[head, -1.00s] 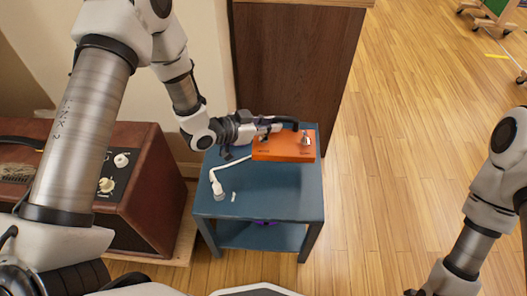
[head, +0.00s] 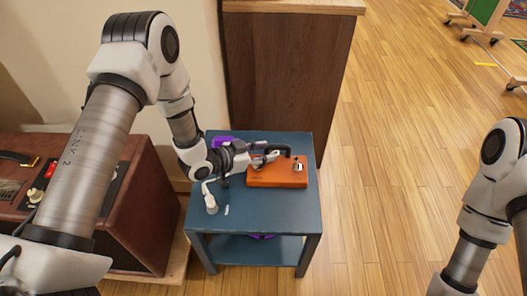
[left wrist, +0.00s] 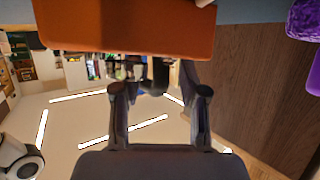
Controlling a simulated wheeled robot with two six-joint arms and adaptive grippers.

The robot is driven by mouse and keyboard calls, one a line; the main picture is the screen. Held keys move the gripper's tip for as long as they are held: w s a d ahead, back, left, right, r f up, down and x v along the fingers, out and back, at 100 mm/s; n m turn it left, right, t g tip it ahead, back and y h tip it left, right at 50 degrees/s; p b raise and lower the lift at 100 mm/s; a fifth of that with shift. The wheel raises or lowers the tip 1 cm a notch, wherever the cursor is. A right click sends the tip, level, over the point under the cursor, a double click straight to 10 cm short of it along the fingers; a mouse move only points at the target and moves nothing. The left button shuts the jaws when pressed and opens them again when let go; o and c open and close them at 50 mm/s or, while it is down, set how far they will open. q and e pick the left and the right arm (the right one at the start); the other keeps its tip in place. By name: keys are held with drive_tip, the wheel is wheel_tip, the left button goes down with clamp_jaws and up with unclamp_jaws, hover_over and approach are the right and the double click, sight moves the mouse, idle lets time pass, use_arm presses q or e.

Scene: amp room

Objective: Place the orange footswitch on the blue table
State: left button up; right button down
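The orange footswitch (head: 277,178) is a flat box with a metal button on its top and a black loop at its back. In the head view it is over the back right part of the blue table (head: 265,213); I cannot tell whether its underside touches the top. My left gripper (head: 270,156) reaches in from the left at the black loop and appears shut on it. In the left wrist view the footswitch (left wrist: 130,30) fills the upper part, and a dark piece sits between the fingers of the left gripper (left wrist: 155,85). My right gripper is out of view.
A purple item (head: 222,142) is at the table's back left, and a small white item (head: 210,202) is at its left. A brown amplifier (head: 145,200) stands left of the table. A wooden cabinet (head: 285,85) stands behind it.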

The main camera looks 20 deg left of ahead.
use_arm(q)
drive_tip(key=shift+r, duration=0.1)
drive_tip(key=shift+s+a+r+p, duration=0.15)
drive_tip(key=shift+a+r+p, duration=0.1)
drive_tip(key=shift+p, duration=0.05)
drive_tip(key=p+v, duration=0.4)
drive_tip(key=v, duration=0.7)
drive_tip(key=shift+s, duration=0.2)
drive_tip(key=shift+a, duration=0.1)
